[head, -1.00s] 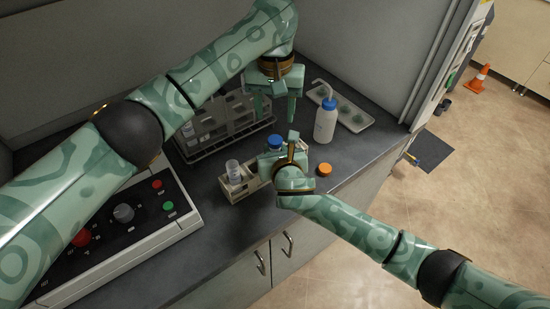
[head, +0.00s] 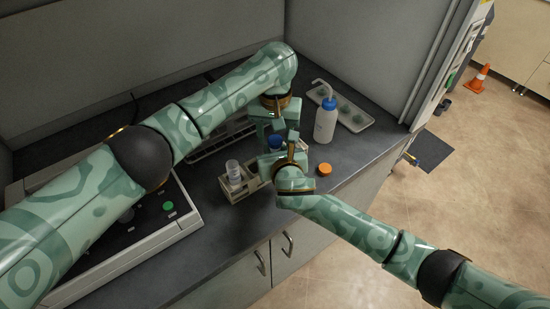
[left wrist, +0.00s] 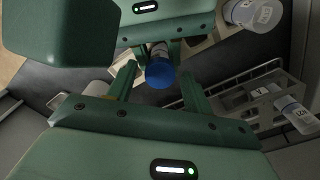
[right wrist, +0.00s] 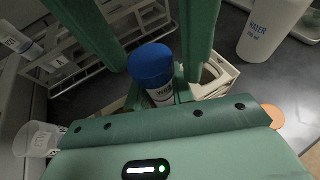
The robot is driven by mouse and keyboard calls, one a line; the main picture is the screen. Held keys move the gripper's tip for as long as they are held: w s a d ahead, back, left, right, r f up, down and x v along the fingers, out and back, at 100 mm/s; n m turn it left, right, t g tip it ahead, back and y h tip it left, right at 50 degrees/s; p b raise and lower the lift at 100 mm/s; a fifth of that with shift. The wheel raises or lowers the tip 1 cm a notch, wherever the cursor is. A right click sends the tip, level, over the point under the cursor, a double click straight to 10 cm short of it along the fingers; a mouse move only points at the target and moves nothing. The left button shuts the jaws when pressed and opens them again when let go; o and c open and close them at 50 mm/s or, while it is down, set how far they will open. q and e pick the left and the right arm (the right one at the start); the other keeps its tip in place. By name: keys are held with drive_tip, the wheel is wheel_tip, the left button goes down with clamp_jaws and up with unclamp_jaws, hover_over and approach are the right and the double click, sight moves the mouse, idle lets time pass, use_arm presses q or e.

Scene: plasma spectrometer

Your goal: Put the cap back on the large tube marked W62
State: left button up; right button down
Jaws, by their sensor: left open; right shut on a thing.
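A large tube (right wrist: 160,95) with a blue cap (right wrist: 152,63) on its top stands upright; its label is only partly readable and seems to begin "W6". The cap also shows in the head view (head: 275,141) and the left wrist view (left wrist: 160,74). My right gripper (right wrist: 160,92) is shut on the tube below the cap. My left gripper (left wrist: 157,78) is open from above, one finger on each side of the cap, with gaps visible. In the head view my left gripper (head: 277,135) hides part of the tube.
A beige rack (head: 238,190) holds an uncapped tube (head: 234,171) to the left. An orange cap (head: 324,169) lies on the counter to the right. A wash bottle (head: 325,122), a tray (head: 352,115) and a wire tube rack (head: 215,145) stand behind. A control panel (head: 150,225) is at left.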

use_arm(q)
drive_tip(key=c, duration=1.1)
drive_tip(key=shift+o, duration=0.2)
drive_tip(key=m, duration=0.3)
drive_tip(key=o, duration=1.1)
drive_tip(key=shift+r, duration=2.25)
